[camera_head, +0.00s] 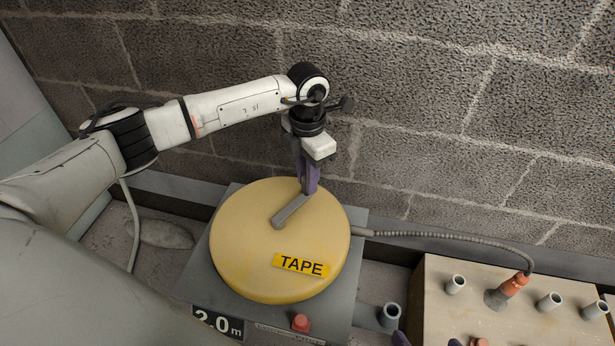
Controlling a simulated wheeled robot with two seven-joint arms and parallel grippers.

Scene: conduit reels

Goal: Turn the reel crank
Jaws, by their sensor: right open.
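The yellow round reel (240,240), labelled TAPE, sits on a grey base plate (190,290) in the middle of the head view. Its grey crank (290,212) runs from the hub toward the upper right. My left gripper (310,188) points down at the crank's outer end, its purple fingers close together around the handle there. The fingers hide the handle itself. My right gripper (427,341) barely shows at the bottom edge, open, with only its purple fingertips in view, away from the reel.
A ribbed grey conduit (450,236) runs from the reel to an orange-ended plug (512,286) on a beige block (440,278) with several grey sockets. A red button (300,322) and a 2.0 m display (217,322) sit in front. A block wall (430,100) stands close behind.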

